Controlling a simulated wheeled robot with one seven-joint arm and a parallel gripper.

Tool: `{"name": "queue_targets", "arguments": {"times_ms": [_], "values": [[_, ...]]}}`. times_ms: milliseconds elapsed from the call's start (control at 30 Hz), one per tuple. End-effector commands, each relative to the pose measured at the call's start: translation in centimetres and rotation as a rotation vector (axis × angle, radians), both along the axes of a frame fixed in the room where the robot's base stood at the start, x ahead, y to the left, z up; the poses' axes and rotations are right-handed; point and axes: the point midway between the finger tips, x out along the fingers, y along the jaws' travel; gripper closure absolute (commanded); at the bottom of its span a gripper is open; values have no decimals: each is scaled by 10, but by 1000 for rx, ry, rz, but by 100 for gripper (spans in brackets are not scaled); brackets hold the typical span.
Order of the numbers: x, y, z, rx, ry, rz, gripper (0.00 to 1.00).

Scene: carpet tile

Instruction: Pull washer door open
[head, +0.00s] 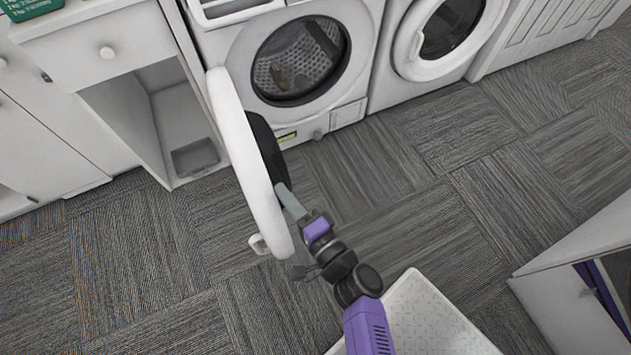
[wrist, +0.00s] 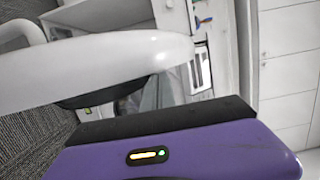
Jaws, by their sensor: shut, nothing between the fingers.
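The washer (head: 360,90) stands at the back with its round drum opening (head: 298,68) exposed and several items inside. Its white round door (head: 240,150) is swung wide open to the left, seen almost edge-on in the head view. The door also fills the upper left of the wrist view (wrist: 100,70). My gripper (head: 290,205) is at the inner side of the door near its lower end, beside the dark bulge (head: 268,150). It is shut with nothing held. The fingertips are partly hidden, and I cannot tell whether they touch the door.
A second front-loader (head: 445,35) with its door closed stands to the right. An open white cabinet (head: 165,120) is left of the washer. A white cabinet (head: 570,290) stands at the lower right. The carpet between is clear.

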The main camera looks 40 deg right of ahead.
Motion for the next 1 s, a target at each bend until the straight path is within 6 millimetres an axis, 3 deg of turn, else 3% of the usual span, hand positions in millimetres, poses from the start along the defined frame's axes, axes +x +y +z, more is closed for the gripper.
{"name": "queue_targets", "arguments": {"times_ms": [33, 200, 500, 800, 1000], "values": [[4, 16, -10, 9, -1, -29, 100], [19, 60, -10, 3, -1, -73, 100], [49, 121, -7, 2, -1, -72, 100], [68, 153, -3, 0, 0, -70, 100], [72, 160, -1, -1, 0, -70, 100]]}}
